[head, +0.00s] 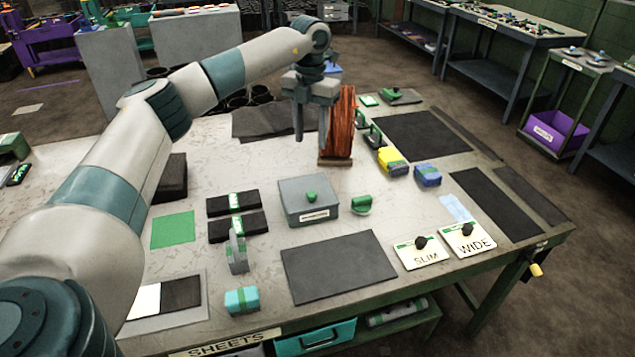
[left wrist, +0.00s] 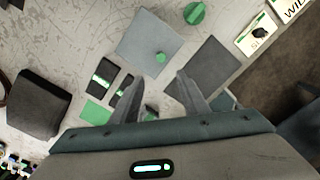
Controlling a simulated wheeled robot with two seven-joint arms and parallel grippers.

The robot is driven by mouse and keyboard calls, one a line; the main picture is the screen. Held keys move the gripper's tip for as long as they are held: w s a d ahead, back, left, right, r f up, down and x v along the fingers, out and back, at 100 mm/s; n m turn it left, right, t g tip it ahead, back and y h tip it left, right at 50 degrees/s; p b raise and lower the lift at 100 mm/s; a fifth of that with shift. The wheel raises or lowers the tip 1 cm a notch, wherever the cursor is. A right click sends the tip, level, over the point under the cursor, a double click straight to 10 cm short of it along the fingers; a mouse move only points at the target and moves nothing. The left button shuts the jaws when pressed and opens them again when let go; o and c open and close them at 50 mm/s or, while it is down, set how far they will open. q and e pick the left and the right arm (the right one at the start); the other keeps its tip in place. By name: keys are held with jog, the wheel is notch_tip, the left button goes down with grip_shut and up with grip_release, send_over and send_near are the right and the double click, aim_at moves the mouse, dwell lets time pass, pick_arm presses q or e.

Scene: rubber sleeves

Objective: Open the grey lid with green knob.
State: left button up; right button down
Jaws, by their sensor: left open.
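A square grey box stands in the middle of the table, topped by its grey lid (head: 293,193) with a round green knob (head: 311,196). The lid looks closed. In the left wrist view the grey lid (left wrist: 140,42) and the green knob (left wrist: 161,57) show just beyond my fingertips. My left gripper (head: 310,138) is open and empty. It hangs above the table, higher than the lid and apart from it, and in the head view it appears in front of the reddish-brown block. Its two fingers also show in the left wrist view (left wrist: 156,82). My right gripper is not in view.
A green round piece (head: 362,204) lies right of the box. A dark mat (head: 338,266) lies in front. A reddish-brown upright block (head: 341,125) stands behind. Cards marked SLIM (head: 421,252) and WIDE (head: 468,240) lie front right.

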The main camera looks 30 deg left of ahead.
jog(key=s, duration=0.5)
pick_arm(q)
jog(key=p, duration=0.5)
send_near(312, 193)
notch_tip(312, 193, down, 7)
jog(key=shift+f, duration=0.5)
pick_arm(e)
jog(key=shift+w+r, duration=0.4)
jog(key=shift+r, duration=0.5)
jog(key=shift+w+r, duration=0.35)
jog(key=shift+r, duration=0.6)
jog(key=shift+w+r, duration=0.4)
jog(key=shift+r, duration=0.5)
pick_arm(q)
jog(key=shift+p, duration=0.3)
grip_shut()
